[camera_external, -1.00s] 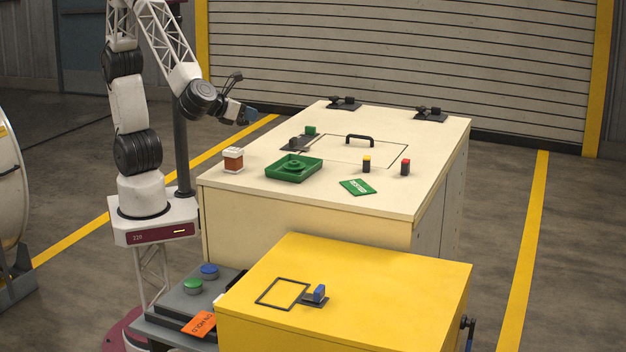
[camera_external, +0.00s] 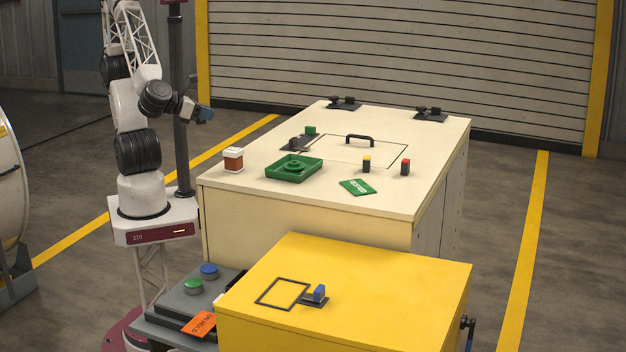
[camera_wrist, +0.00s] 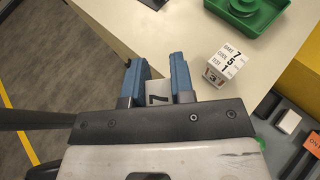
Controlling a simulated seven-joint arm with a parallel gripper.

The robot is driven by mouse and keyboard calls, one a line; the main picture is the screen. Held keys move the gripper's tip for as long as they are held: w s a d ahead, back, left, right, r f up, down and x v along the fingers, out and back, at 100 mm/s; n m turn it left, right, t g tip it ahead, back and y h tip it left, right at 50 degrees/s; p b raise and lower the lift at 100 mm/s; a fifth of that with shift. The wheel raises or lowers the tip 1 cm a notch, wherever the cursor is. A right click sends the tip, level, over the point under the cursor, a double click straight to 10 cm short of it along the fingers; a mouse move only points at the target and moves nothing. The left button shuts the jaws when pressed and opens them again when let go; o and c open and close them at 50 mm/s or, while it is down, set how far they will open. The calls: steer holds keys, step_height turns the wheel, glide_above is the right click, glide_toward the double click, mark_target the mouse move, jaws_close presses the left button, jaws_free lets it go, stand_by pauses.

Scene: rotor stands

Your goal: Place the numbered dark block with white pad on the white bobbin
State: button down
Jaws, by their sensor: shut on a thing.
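My gripper (camera_external: 203,114) is at the left, in the air beside the cream bench. In the wrist view its blue fingers (camera_wrist: 157,75) are shut on a small greyish block (camera_wrist: 158,92) marked with a 7. Its white pad cannot be made out, and the block cannot be told apart in the external view.
A green tray (camera_external: 314,171) stands right of the bobbin. A grey console (camera_external: 218,287) and yellow cabinet (camera_external: 390,290) stand in front. The bench's right front is clear.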

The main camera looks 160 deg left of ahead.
steer(key=shift+s+d+f, duration=0.2)
steer(key=shift+s+d, duration=0.05)
steer(key=shift+s, duration=0.25)
steer(key=shift+s+d+f, duration=0.2)
steer(key=shift+s+f, duration=0.05)
steer(key=shift+s, duration=0.3)
steer(key=shift+s+d+f, duration=0.2)
steer(key=shift+s+d, duration=0.05)
steer(key=shift+s, duration=0.25)
glide_above(240, 149)
steer(key=shift+d+f, duration=0.1)
steer(key=shift+f, duration=0.65)
steer(key=shift+f, duration=1.75)
steer(key=shift+f, duration=0.2)
steer(key=c, duration=1)
jaws_free()
